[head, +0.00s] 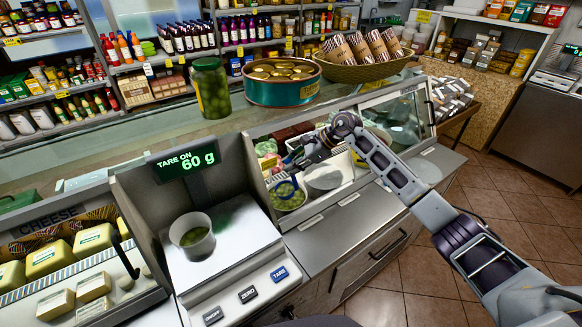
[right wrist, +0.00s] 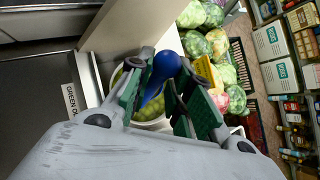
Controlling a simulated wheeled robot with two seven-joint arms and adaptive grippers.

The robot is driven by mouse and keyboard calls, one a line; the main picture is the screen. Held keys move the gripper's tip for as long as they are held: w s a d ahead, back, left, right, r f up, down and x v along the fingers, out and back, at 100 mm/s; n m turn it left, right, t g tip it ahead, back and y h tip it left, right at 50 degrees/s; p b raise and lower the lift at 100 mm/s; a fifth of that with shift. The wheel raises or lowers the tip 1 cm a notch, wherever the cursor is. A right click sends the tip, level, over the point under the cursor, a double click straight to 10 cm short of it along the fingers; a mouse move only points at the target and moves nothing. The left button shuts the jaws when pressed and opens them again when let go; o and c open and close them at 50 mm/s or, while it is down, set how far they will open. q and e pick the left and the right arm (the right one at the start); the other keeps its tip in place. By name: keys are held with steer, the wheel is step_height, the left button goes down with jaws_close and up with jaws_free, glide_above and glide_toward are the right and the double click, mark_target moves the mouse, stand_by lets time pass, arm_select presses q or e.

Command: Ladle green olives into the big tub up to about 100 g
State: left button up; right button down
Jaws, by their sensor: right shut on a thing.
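The clear tub (head: 192,236) stands upright on the scale's plate (head: 232,240), with something green inside. My right gripper (head: 300,160) is above and behind this container. In the right wrist view it is shut on the blue handle of the ladle (right wrist: 166,64). The ladle's bowl is hard to make out. My left gripper is not in view.
A jar of olives (head: 210,88), a round tin (head: 281,82) and a basket (head: 362,68) stand on the counter's upper ledge. A cheese case (head: 60,250) is left of the scale. The steel counter right of the scale is clear.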

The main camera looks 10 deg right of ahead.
steer(key=shift+w+d+f+b, duration=0.1)
steer(key=shift+w+d+b, duration=0.05)
steer(key=shift+d+b, duration=0.25)
steer(key=shift+w+d+y+b, duration=0.1)
steer(key=shift+d+y+b, duration=0.05)
steer(key=shift+y+b, duration=0.25)
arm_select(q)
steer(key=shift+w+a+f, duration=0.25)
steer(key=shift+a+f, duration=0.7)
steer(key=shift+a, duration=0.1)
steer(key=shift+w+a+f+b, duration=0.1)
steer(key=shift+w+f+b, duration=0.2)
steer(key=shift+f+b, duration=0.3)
arm_select(e)
steer(key=shift+w+d+f+y, duration=0.1)
steer(key=shift+w+d+y, duration=0.1)
steer(key=shift+d+y, duration=0.25)
